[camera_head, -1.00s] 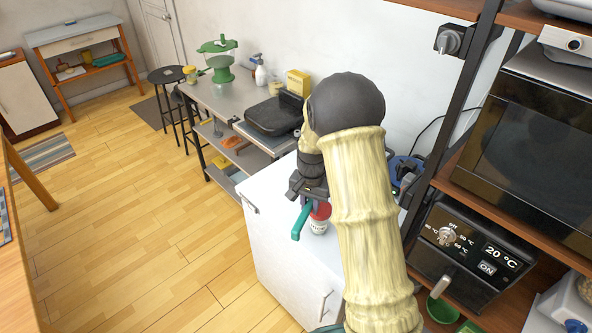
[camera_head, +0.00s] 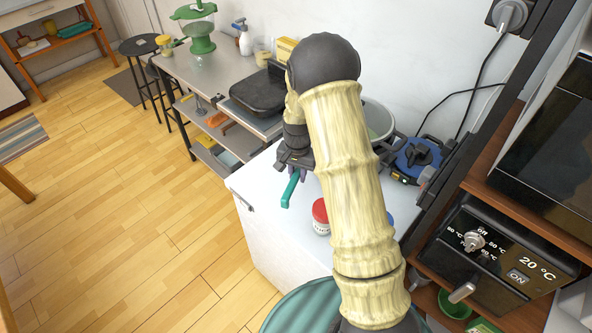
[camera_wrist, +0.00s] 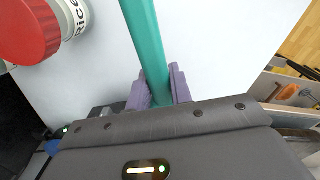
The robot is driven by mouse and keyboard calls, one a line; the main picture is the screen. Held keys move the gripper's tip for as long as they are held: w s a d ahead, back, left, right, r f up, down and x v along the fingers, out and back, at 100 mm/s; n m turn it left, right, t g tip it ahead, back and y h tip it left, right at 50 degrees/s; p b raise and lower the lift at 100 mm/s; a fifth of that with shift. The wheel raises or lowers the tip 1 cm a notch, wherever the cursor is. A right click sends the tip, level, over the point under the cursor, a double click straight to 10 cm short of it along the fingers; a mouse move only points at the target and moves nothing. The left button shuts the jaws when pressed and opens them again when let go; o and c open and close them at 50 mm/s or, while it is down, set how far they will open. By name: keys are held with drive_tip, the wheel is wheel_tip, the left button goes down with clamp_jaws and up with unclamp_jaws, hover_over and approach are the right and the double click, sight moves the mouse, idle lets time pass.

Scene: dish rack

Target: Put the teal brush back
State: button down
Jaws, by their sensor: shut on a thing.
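The teal brush (camera_head: 289,190) is in my gripper (camera_head: 296,174), over the white cabinet top (camera_head: 266,188). In the wrist view the teal handle (camera_wrist: 146,42) runs up between the two purple-grey fingers of my gripper (camera_wrist: 160,88), which are shut on it. Only a straight teal length of the brush shows, and its far end runs out of the wrist view. My arm hides part of the cabinet top behind it.
A red-lidded jar (camera_head: 320,216) stands on the cabinet top close to my arm; its label reads "Rice" in the wrist view. A pot (camera_head: 378,120) and a blue device (camera_head: 414,158) are behind my arm. A metal side table (camera_head: 190,75) holds a black case (camera_head: 258,95).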

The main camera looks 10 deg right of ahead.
drive_tip(key=shift+r, duration=0.1)
drive_tip(key=shift+s+f+b, duration=0.1)
drive_tip(key=shift+f+b, duration=1.85)
drive_tip(key=shift+f, duration=1.4)
drive_tip(key=c, duration=1.6)
unclamp_jaws()
drive_tip(key=shift+o, duration=0.2)
drive_tip(key=o, duration=0.5)
drive_tip(key=shift+o, duration=0.2)
drive_tip(key=shift+r, duration=0.15)
